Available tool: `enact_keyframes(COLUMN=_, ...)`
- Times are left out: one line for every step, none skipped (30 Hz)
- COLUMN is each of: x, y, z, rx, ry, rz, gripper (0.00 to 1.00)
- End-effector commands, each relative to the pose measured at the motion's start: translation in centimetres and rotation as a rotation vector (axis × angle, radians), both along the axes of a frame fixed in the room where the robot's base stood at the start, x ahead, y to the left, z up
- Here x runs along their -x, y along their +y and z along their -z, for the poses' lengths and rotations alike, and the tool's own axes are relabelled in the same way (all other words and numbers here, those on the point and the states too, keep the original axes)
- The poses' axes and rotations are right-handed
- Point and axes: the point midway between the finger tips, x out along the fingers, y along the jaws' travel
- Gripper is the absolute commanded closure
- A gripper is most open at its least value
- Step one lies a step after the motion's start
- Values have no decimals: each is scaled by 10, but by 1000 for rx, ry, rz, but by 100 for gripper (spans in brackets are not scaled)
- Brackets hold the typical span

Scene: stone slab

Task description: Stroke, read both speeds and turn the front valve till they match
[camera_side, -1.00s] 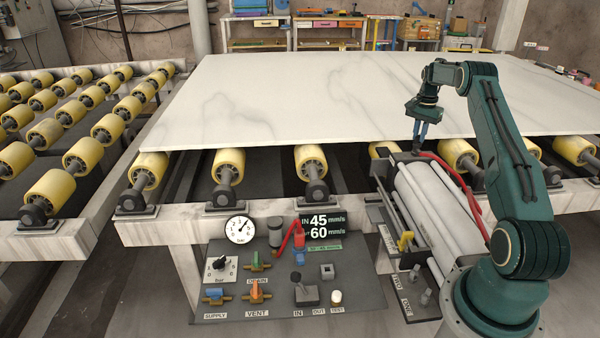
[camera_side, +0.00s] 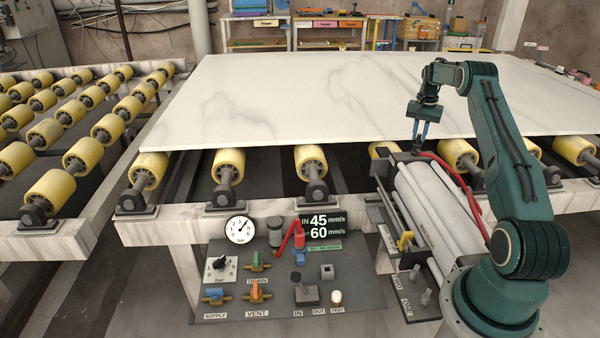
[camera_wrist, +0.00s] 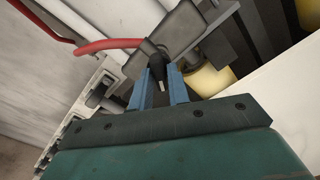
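My gripper (camera_side: 421,138) points down at the far end of the cylinder (camera_side: 432,205), by the slab edge. In the wrist view its two blue fingers (camera_wrist: 160,82) stand apart, on either side of a small dark fitting with a pale tip (camera_wrist: 158,66), where a red hose meets the end block. Whether they press on it I cannot tell. The speed display (camera_side: 322,226) reads IN 45 mm/s and, on the lower line, 60 mm/s.
A marble slab (camera_side: 290,95) lies on yellow rollers (camera_side: 229,164) close behind my gripper. The red hose (camera_side: 450,175) runs beside the cylinder.

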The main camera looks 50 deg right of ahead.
Motion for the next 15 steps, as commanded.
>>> enact_keyframes(x=0, y=0, z=-1, rx=2, ry=-1, rz=1, gripper=72)
enact_keyframes(x=0, y=0, z=-1, rx=1, ry=0, rz=1, gripper=66)
enact_keyframes(x=0, y=0, z=-1, rx=0, ry=0, rz=1, gripper=65)
enact_keyframes(x=0, y=0, z=0, rx=0, ry=0, rz=1, gripper=65)
enact_keyframes(x=0, y=0, z=0, rx=0, ry=0, rz=1, gripper=65)
enact_keyframes(x=0, y=0, z=0, rx=-1, ry=0, rz=1, gripper=65)
enact_keyframes(x=0, y=0, z=0, rx=-1, ry=0, rz=1, gripper=65)
enact_keyframes(x=0, y=0, z=0, rx=-2, ry=1, rz=1, gripper=65)
enact_keyframes(x=0, y=0, z=0, rx=-2, ry=1, rz=1, gripper=65)
enact_keyframes(x=0, y=0, z=0, rx=-2, ry=1, rz=1, gripper=65)
enact_keyframes(x=0, y=1, z=0, rx=-2, ry=1, rz=1, gripper=65)
enact_keyframes(x=0, y=1, z=0, rx=-3, ry=2, rz=1, gripper=65)
enact_keyframes(x=0, y=1, z=-1, rx=-3, ry=2, rz=0, gripper=65)
enact_keyframes(x=0, y=1, z=-2, rx=-2, ry=1, rz=0, gripper=65)
enact_keyframes(x=0, y=0, z=-3, rx=-2, ry=1, rz=0, gripper=65)
